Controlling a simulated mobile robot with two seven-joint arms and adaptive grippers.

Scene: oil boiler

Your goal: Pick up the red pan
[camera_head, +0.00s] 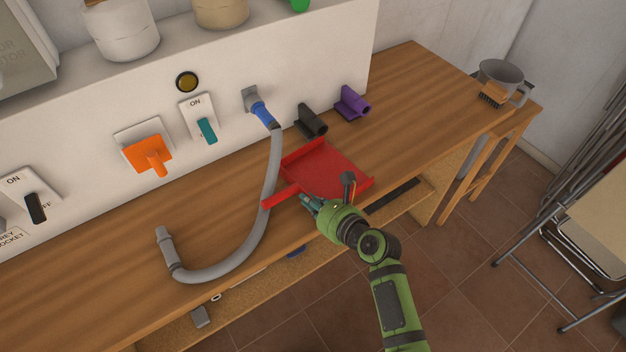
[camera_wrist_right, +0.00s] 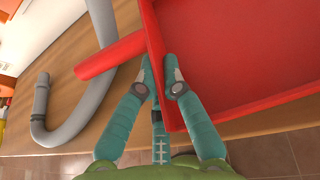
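The red pan (camera_head: 325,168), a flat dustpan-like tray with raised walls and a short handle (camera_head: 281,196), lies on the wooden bench near its front edge. My right gripper (camera_head: 308,200) reaches in from the front to the wall beside the handle. In the right wrist view, the two teal fingers (camera_wrist_right: 160,72) lie on either side of the pan's wall, close against it, and look shut on it. The pan's red floor (camera_wrist_right: 235,50) fills the upper right there, and its handle (camera_wrist_right: 108,56) points left. My left gripper is not in view.
A grey hose (camera_head: 262,235) curves over the wooden bench (camera_head: 400,100) left of the pan. Black (camera_head: 312,121) and purple (camera_head: 352,104) fittings sit behind it. A grey mug (camera_head: 500,75) and brush (camera_head: 492,96) stand at the far right end. The bench between is clear.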

